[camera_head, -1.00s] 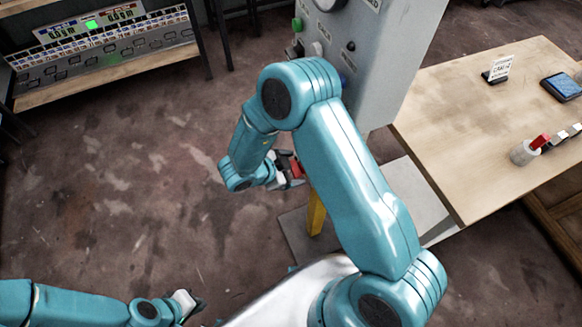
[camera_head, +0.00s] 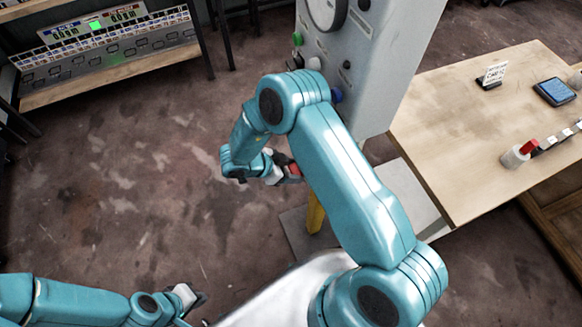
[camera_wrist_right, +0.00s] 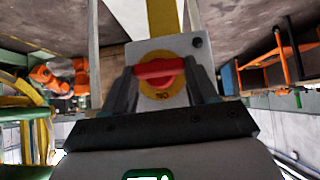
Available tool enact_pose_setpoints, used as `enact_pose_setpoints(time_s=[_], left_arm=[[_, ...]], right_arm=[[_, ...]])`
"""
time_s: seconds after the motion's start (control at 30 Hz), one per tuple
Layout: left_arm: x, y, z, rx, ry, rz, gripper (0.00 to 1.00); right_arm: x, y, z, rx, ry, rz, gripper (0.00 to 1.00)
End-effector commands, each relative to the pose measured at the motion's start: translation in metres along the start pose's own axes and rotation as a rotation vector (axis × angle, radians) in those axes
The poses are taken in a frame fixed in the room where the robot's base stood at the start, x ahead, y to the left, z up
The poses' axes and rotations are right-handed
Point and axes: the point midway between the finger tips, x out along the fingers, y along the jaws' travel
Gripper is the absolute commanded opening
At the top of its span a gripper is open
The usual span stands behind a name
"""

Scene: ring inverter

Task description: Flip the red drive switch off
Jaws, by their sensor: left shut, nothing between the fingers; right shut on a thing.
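The red drive switch (camera_wrist_right: 158,70) has a red handle on a round yellow plate, set in a grey box. In the right wrist view the handle lies across the picture between my fingers, and small lettering shows on the plate below it. My right gripper (camera_wrist_right: 163,88) is shut on the red handle. In the head view my right gripper (camera_head: 284,171) is below the grey cabinet, with a bit of red at its tips; my forearm hides much of the area. My left gripper (camera_head: 193,298) is shut and empty, low at the bottom left.
A grey cabinet (camera_head: 385,75) with a dial and buttons stands above the right gripper. A console (camera_head: 100,45) stands at the back left. The floor between is clear.

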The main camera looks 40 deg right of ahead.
Motion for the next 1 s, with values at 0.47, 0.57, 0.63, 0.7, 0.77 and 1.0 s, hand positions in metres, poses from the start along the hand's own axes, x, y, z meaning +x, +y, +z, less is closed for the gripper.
enact_pose_setpoints(time_s=[0.47, 0.57, 0.63, 0.7, 0.77, 1.0], left_arm=[[0.000, 0.000, 0.000, 0.000, 0.000, 0.000, 0.00], [0.001, 0.000, 0.000, 0.000, 0.000, 0.000, 0.00], [0.002, -0.001, 0.000, 0.000, 0.000, 0.000, 0.00], [0.003, -0.001, 0.000, 0.000, 0.000, 0.000, 0.00], [0.004, -0.002, 0.000, 0.000, 0.000, 0.000, 0.00], [0.008, -0.003, 0.000, 0.000, 0.000, 0.000, 0.00]], right_arm=[[-0.001, 0.000, 0.000, 0.000, 0.001, -0.001, 0.83], [-0.007, 0.000, 0.000, 0.001, 0.001, -0.003, 0.83], [-0.018, -0.001, 0.001, 0.000, 0.000, -0.006, 0.83], [-0.033, -0.001, 0.001, 0.001, 0.000, -0.007, 0.83], [-0.048, -0.001, 0.001, 0.001, -0.001, -0.008, 0.83], [-0.113, -0.001, 0.001, 0.001, -0.002, -0.007, 0.83]])
